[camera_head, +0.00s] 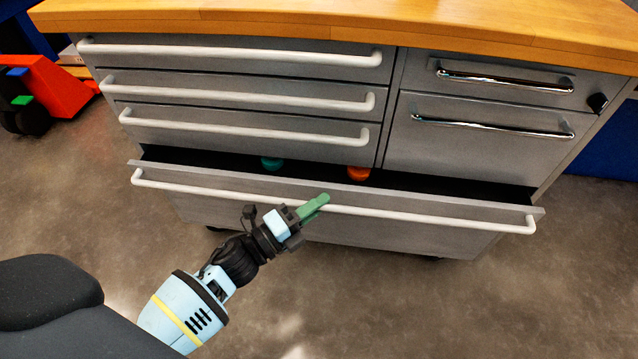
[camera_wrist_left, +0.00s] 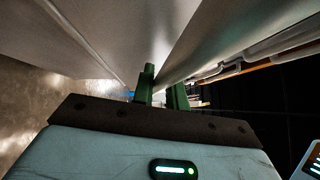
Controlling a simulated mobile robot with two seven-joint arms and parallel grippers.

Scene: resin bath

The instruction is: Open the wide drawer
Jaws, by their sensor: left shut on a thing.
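The wide drawer (camera_head: 440,215) is the bottom drawer of a grey metal cabinet and stands partly open. A dark gap shows behind its front, with a teal thing (camera_head: 271,163) and an orange thing (camera_head: 358,174) inside. Its long white handle (camera_head: 420,216) runs across the front. My left gripper (camera_head: 314,207) has green fingers and is shut on this handle near its middle. In the left wrist view the green fingers (camera_wrist_left: 160,88) close around the bar. The fingertips are partly hidden there. My right gripper is not in view.
Three shut drawers with white handles (camera_head: 240,97) sit above on the left. Two shut drawers with chrome handles (camera_head: 490,126) sit on the right. A wooden worktop (camera_head: 330,22) covers the cabinet. A red thing (camera_head: 62,92) stands at the far left. The floor in front is clear.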

